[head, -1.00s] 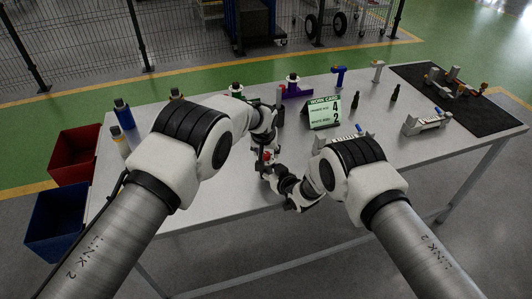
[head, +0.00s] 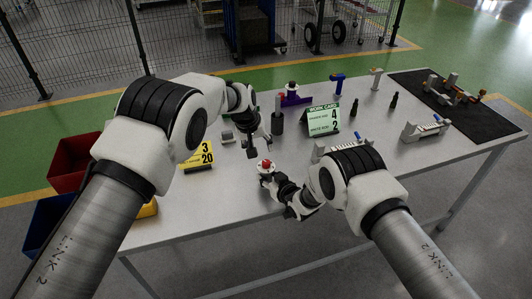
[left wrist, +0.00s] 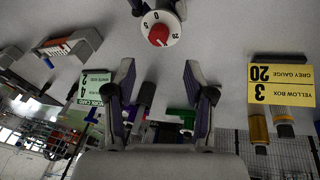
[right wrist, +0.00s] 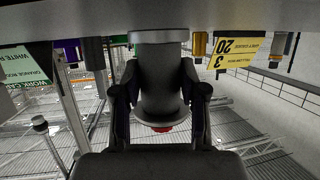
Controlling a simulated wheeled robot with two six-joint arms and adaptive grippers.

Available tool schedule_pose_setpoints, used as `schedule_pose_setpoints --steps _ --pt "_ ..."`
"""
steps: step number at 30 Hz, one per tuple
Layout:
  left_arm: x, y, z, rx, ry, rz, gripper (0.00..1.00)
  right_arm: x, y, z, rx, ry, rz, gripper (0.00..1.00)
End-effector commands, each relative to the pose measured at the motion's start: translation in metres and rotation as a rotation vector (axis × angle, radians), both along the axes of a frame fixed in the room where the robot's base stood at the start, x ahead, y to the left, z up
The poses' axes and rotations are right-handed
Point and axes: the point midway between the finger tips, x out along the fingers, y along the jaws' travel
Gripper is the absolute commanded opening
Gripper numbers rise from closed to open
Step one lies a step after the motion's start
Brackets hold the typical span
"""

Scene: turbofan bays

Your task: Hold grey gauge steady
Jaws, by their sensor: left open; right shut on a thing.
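The grey gauge (head: 266,170) stands near the front edge of the table. It has a red knob on top. In the left wrist view its white dial (left wrist: 147,22) shows numbers around the red knob. My right gripper (right wrist: 160,70) is shut around the gauge's grey body (right wrist: 160,88), which looks upright on the table. My left gripper (head: 260,150) is open and empty, just behind and apart from the gauge. In the left wrist view, the fingers (left wrist: 158,75) are spread with nothing between them. The dial's exact setting is hard to read.
A yellow card (head: 197,155) reading grey gauge 20 and yellow box 3 stands left of my left gripper. A green work card (head: 322,120) stands behind right. A grey fixture (head: 425,130) is at right, near a black mat (head: 490,115). Red (head: 68,165) and blue bins sit left.

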Motion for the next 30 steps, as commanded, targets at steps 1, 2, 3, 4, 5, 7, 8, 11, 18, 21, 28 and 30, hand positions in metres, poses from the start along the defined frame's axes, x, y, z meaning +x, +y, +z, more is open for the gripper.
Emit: schedule_pose_setpoints --steps 1,2,3,4,5,7,8,11,18,21,28,30 --pt "-0.003 0.013 -0.013 -0.098 0.066 0.078 0.54 0.000 0.000 0.000 0.000 -0.001 0.000 0.00" --pt "-0.005 0.019 -0.019 -0.168 0.105 0.127 0.54 0.000 0.000 0.000 0.000 -0.001 0.000 0.00" --pt "-0.006 0.028 -0.027 -0.269 0.158 0.199 0.54 0.000 0.000 0.000 0.000 -0.001 0.000 0.00" --pt "-0.008 0.033 -0.032 -0.347 0.197 0.255 0.54 0.000 0.000 0.000 0.000 -0.001 0.000 0.00" --pt "-0.009 0.039 -0.038 -0.427 0.237 0.311 0.54 0.000 0.000 0.000 0.000 -0.001 0.000 0.00" --pt "-0.013 0.047 -0.048 -0.616 0.336 0.448 0.54 0.000 0.000 0.000 0.000 -0.001 0.000 0.00" --pt "-0.017 0.048 -0.053 -0.697 0.386 0.509 0.54 0.000 0.000 0.000 0.000 -0.001 0.000 0.00" --pt "-0.033 0.046 -0.066 -0.977 0.589 0.726 0.54 0.000 0.000 0.000 0.000 0.000 0.000 0.00" --pt "-0.054 0.059 -0.081 -1.562 1.006 1.177 0.54 0.000 0.000 0.000 0.000 0.000 0.000 0.00" --pt "-0.054 0.071 -0.085 -1.691 1.062 1.263 0.54 0.000 0.000 0.000 0.000 0.000 0.000 0.00" --pt "-0.042 0.060 -0.085 -1.743 1.076 1.288 0.54 0.000 0.000 0.000 0.000 0.000 0.000 0.00" --pt "-0.034 0.047 -0.085 -1.741 1.078 1.288 0.54 0.000 0.000 0.000 0.000 0.000 0.000 0.00"
